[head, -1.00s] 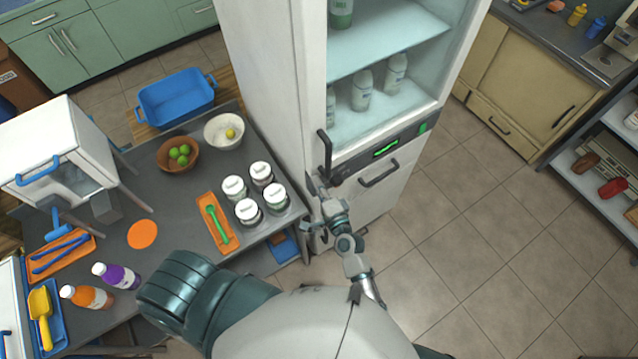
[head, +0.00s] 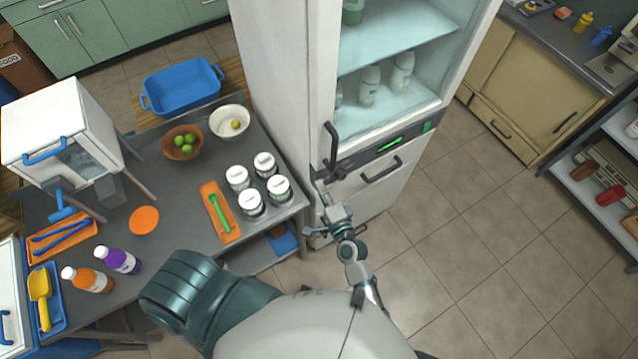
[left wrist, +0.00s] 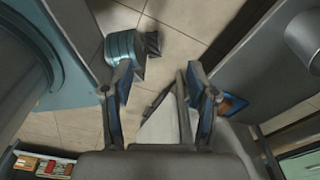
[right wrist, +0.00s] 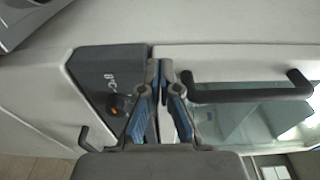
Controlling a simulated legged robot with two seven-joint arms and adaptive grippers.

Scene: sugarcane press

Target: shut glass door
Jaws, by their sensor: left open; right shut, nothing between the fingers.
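The glass door (head: 390,85) is on the front of a tall white fridge, with bottles visible through it. In the head view it looks flush or nearly flush with the cabinet; I cannot tell if a thin gap remains. Its black upright handle (head: 331,146) is at the left edge, also seen in the right wrist view (right wrist: 250,94). My right gripper (head: 324,188) is shut and empty, just below the handle, its tips (right wrist: 161,66) close to the seam between door and dark panel. My left gripper (left wrist: 157,85) is open and empty, away from the door.
A grey table (head: 170,237) left of the fridge holds white-lidded jars (head: 252,203), bowls and bottles. A lower drawer with a black handle (head: 380,170) is under the door. Floor to the right of the fridge is clear, up to a shelf (head: 610,180).

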